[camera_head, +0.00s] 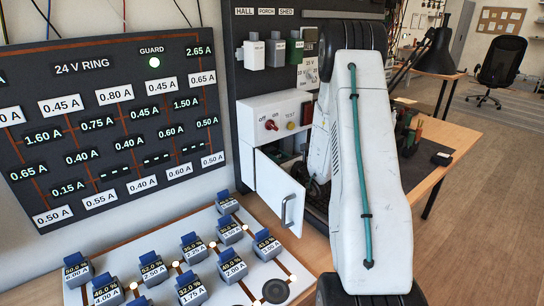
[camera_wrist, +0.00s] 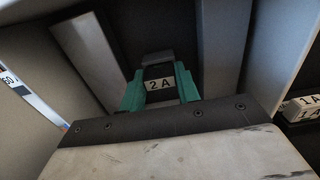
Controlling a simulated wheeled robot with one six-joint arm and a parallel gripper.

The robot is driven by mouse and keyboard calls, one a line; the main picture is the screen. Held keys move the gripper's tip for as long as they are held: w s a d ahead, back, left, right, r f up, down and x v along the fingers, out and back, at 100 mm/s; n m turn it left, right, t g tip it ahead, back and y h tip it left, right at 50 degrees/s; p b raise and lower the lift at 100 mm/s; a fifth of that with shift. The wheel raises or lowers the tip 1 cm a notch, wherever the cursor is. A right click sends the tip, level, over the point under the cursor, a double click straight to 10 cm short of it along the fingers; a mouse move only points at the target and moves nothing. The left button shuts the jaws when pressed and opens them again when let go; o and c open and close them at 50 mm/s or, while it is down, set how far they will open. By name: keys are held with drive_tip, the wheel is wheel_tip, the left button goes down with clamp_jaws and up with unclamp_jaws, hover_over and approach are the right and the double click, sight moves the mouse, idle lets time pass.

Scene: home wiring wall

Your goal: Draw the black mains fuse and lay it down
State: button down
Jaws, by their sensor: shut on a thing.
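In the wrist view my gripper (camera_wrist: 160,88) has its green fingers closed on the sides of a black fuse (camera_wrist: 159,70) with a pale "2 A" label. The fuse sits between grey side walls in a dark recess. I cannot tell whether it is still seated. In the head view the white fuse cabinet (camera_head: 272,112) has its lower door (camera_head: 281,190) swung open. My white arm reaches down beside the opening and hides most of the inside, the gripper and the fuse.
Labelled "1 A" pieces (camera_wrist: 305,110) lie at the right of the wrist view. A red switch (camera_head: 271,125) is on the cabinet's upper front. A board with several blue-topped blocks (camera_head: 233,265) stands in front. The wooden table (camera_head: 455,137) on the right has some bare surface.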

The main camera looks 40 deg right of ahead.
sight(278, 157)
drive_tip(key=shift+s+a, duration=0.15)
drive_tip(key=shift+s, duration=2.45)
